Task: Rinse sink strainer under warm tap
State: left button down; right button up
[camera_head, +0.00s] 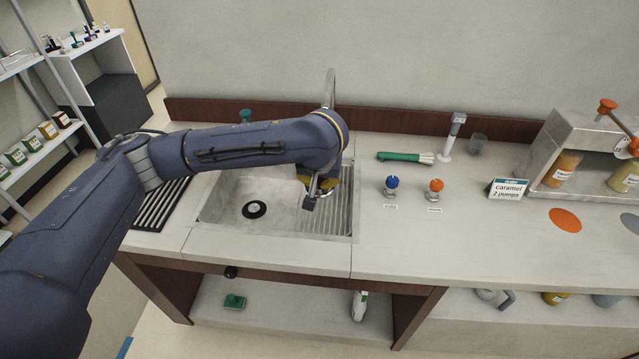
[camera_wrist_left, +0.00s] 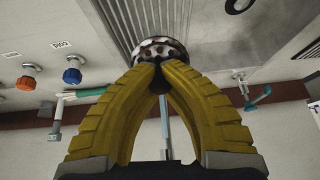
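My left gripper (camera_head: 324,193) hangs over the right part of the sink (camera_head: 222,215), below the tap (camera_head: 330,88). In the left wrist view its yellow fingers (camera_wrist_left: 157,66) close together at the tips on the sink strainer (camera_wrist_left: 158,48), a round metal piece with holes. The exact grip point is hidden behind the fingertips. In the head view my wrist mostly hides the strainer and the tap's lower part. A blue knob (camera_head: 392,183) and an orange knob (camera_head: 435,186) stand on the counter right of the sink. No water is visible. My right gripper is out of view.
The sink has a dark drain ring (camera_head: 254,209) and a ribbed draining area at its right. A caramel sign (camera_head: 508,188) stands further right. The front counter is clear.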

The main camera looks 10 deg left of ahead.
pick_arm(q)
jog(key=shift+w+a+f, duration=0.1)
jog(key=shift+w+f, duration=0.1)
jog(key=shift+w, duration=0.7)
jog(key=shift+w+a+f, duration=0.1)
jog(key=shift+w+f, duration=0.05)
jog(key=shift+w, duration=0.8)
jog(key=shift+w+a+f, duration=0.1)
jog(key=shift+w+f, duration=0.1)
jog(key=shift+w, duration=0.7)
jog(key=shift+w+d, duration=0.1)
jog(key=shift+d, duration=0.55)
jog(key=shift+a, duration=0.3)
jog(key=shift+a, duration=0.3)
jog(key=shift+s+d, duration=0.2)
jog(key=shift+s, duration=1.85)
jog(key=shift+s+d, duration=0.15)
jog(key=shift+s, duration=1.85)
